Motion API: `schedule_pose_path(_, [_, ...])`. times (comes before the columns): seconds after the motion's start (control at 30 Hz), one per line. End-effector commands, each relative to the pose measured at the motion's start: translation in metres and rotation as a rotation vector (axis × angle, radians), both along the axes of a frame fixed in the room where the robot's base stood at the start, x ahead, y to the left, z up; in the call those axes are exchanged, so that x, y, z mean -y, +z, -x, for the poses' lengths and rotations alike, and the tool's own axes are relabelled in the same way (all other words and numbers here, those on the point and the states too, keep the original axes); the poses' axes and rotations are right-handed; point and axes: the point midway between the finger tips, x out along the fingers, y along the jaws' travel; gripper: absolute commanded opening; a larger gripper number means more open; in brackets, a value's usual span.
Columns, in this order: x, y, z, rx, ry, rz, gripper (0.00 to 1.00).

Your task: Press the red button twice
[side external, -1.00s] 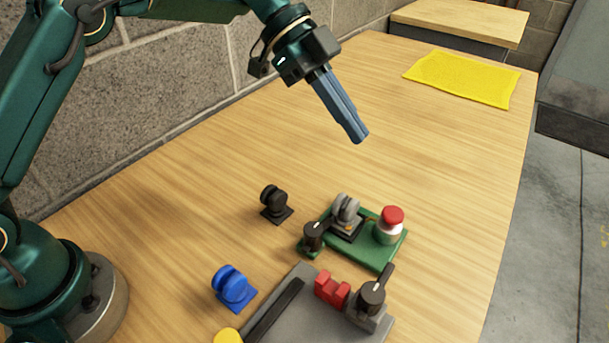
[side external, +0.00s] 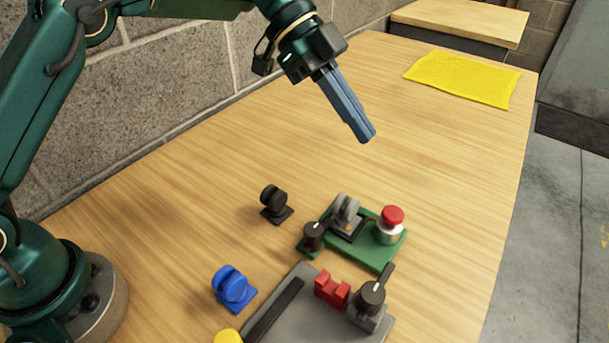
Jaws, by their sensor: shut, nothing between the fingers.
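The red button (side external: 392,215) is a round red cap on a pale cylindrical housing. It stands at the right end of a green base plate (side external: 376,256) on the wooden table. My gripper (side external: 367,137) is shut and empty, its blue-grey fingers pointing down and to the right. It hangs in the air above and behind the button in the side external view, clear of it. Nothing hides the button.
The green plate also carries a grey wheel-like part (side external: 346,212) and a black knob (side external: 313,236). A black piece (side external: 274,204), a blue piece (side external: 232,288) and a grey fixture (side external: 290,309) with a red block (side external: 331,289) stand nearby. A yellow cloth (side external: 463,77) lies at the back right.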

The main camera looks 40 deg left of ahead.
Motion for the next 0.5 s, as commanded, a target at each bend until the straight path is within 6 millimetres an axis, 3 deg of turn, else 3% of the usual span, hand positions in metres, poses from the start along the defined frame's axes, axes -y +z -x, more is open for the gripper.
schedule_pose_path(0.4, [0.059,-0.061,0.001,-0.006,-0.004,-0.001,0.0])
schedule_pose_path(0.5, [0.061,-0.076,0.0,-0.007,0.001,-0.002,0.0])
